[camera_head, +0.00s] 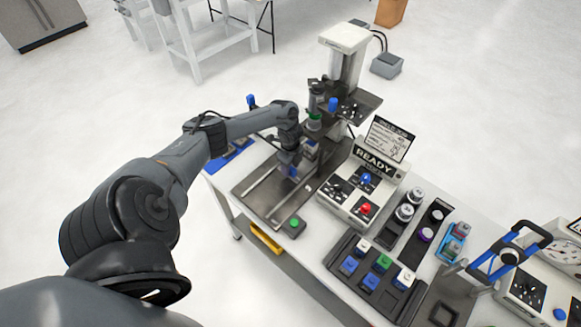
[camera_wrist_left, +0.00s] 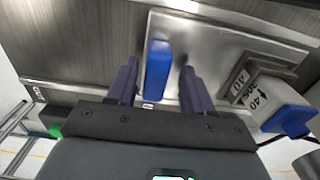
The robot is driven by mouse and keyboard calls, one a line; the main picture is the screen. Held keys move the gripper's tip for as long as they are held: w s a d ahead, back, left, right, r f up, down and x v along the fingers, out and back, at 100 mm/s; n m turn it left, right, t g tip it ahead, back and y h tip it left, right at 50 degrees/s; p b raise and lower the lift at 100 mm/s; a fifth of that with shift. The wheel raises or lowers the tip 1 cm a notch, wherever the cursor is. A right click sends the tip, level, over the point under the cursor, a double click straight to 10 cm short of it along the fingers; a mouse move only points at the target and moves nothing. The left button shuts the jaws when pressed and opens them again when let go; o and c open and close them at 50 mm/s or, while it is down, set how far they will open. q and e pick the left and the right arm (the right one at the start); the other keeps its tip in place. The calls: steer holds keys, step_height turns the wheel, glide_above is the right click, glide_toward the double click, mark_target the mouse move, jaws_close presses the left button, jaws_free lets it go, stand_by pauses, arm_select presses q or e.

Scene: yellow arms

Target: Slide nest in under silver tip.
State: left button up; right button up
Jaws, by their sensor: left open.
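The nest appears in the left wrist view as a silver plate (camera_wrist_left: 225,42) with an upright blue handle (camera_wrist_left: 157,72) at its near edge. My left gripper (camera_wrist_left: 156,88) is open, with one dark finger on each side of the blue handle and a gap at both. I cannot make out the silver tip. My right gripper is out of view.
A labelled block with a blue end (camera_wrist_left: 288,121) stands to the right of the handle. A control box (camera_head: 345,200) with a READY sign is right of the bed. A green button (camera_head: 294,223) sits at the front. A dark rack (camera_head: 372,275) holds several small parts.

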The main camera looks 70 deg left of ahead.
arm_select(q)
step_height(320, 180, up, 10)
steer(key=shift+r, duration=0.2)
stand_by(0.7)
